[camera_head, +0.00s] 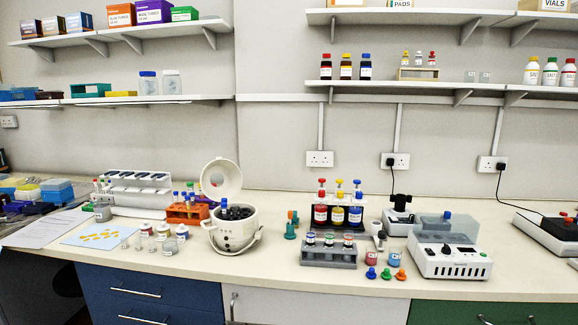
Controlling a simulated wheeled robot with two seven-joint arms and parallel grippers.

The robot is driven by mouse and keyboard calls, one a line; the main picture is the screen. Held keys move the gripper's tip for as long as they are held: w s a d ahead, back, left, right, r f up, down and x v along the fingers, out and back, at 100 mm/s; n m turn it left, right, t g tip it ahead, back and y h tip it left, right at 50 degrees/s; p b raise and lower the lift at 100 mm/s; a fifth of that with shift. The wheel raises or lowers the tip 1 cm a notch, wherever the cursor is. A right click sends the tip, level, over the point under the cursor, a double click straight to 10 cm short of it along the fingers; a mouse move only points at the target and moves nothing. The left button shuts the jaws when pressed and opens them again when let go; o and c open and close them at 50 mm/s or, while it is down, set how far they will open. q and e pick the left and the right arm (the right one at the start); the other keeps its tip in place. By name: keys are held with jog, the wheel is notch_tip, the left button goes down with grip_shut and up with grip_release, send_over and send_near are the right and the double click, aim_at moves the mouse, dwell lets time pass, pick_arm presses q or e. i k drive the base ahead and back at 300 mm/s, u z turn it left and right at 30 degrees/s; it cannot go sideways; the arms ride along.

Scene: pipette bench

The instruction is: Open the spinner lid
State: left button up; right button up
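A round white device (234,234) that looks like the spinner stands on the bench left of centre. Its round lid (221,163), with a clear middle, stands up tilted back behind the body, so it appears open. Dark contents and a blue-capped item show in its mouth. A curved handle (259,238) hangs at its right side. A white box-shaped device (451,263) with a knob and a see-through cover (446,229) stands at the right; I cannot tell how its cover sits. Neither of my grippers is in view.
An orange tube rack (187,213) stands close left of the round device. Small jars stand in front of that rack. Shelves (150,101) hang above. Bench front edge is mostly clear.

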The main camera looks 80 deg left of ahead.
aim_at(232, 185)
jog(key=z, duration=0.1)
jog(key=k, duration=1.55)
jog(key=u, duration=1.85)
